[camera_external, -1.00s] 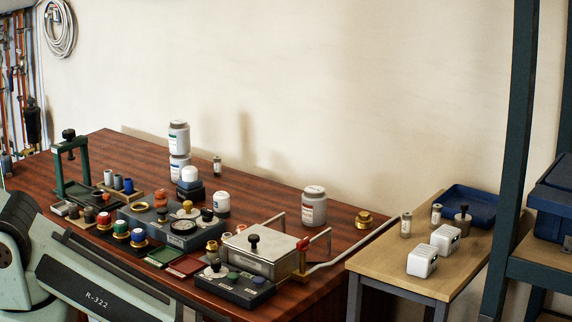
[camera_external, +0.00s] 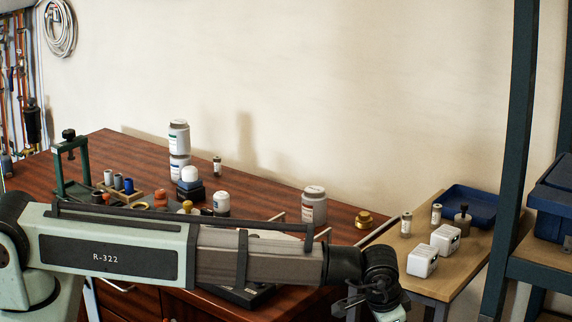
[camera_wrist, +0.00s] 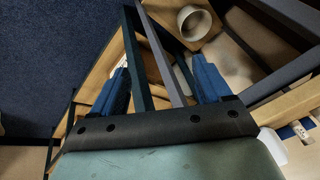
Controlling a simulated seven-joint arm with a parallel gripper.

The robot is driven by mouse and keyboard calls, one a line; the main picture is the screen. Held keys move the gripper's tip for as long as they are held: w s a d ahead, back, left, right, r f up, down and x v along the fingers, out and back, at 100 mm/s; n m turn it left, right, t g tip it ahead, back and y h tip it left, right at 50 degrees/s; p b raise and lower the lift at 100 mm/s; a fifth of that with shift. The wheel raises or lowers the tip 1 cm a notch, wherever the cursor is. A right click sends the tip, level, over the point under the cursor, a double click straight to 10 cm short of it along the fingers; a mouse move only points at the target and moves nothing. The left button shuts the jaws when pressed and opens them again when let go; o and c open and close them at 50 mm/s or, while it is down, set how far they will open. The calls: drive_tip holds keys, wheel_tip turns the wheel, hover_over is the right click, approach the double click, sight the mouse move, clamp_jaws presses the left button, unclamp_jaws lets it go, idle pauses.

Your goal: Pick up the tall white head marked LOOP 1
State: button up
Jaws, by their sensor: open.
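Two white block-shaped heads stand on the small wooden side table in the external view, a nearer one (camera_external: 422,260) and a farther one (camera_external: 445,238). Their markings are too small to read, so I cannot tell which is LOOP 1. On the workbench, a white-topped piece (camera_external: 189,174) sits on a dark block, and another white-topped piece (camera_external: 221,203) stands to its right. My gripper (camera_wrist: 160,64) shows in the wrist view with its blue fingers wide apart and nothing between them. In the external view, my wrist hangs low in front of the side table.
The side table (camera_external: 436,284) also holds small labelled vials, a dark-knobbed weight (camera_external: 462,216) and a blue tray (camera_external: 485,204). A dark upright post (camera_external: 510,160) stands to its right. The wrist view shows a pale cup (camera_wrist: 194,22) and frame bars below my gripper.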

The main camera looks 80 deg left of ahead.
drive_tip(key=w+r+t, duration=0.1)
drive_tip(key=w+r, duration=0.2)
drive_tip(key=r, duration=0.5)
drive_tip(key=w+d+r+n+t, duration=0.1)
drive_tip(key=w+r, duration=0.3)
drive_tip(key=r, duration=0.3)
drive_tip(key=w+r+t, duration=0.1)
drive_tip(key=w+r, duration=0.2)
drive_tip(key=r, duration=0.5)
drive_tip(key=w+a+r+n+y, duration=0.1)
drive_tip(key=w+a+r+n, duration=0.1)
drive_tip(key=a+r, duration=0.5)
drive_tip(key=s+a+f+n+g, duration=0.1)
drive_tip(key=s+a+n, duration=0.1)
drive_tip(key=a, duration=0.7)
drive_tip(key=s+a+f+n+g, duration=0.1)
drive_tip(key=s+a+f, duration=0.1)
drive_tip(key=a, duration=0.8)
drive_tip(key=n+g+h, duration=0.4)
drive_tip(key=n, duration=0.5)
hover_over(221, 194)
wheel_tip(221, 194, down, 12)
wheel_tip(221, 194, down, 9)
drive_tip(key=shift+w+d+r, duration=0.1)
drive_tip(key=shift+w+r, duration=0.05)
drive_tip(key=shift+r, duration=0.05)
drive_tip(key=shift+a+f, duration=0.15)
drive_tip(key=shift+f, duration=1.2)
drive_tip(key=shift+a+f, duration=0.1)
drive_tip(key=shift+f, duration=1.2)
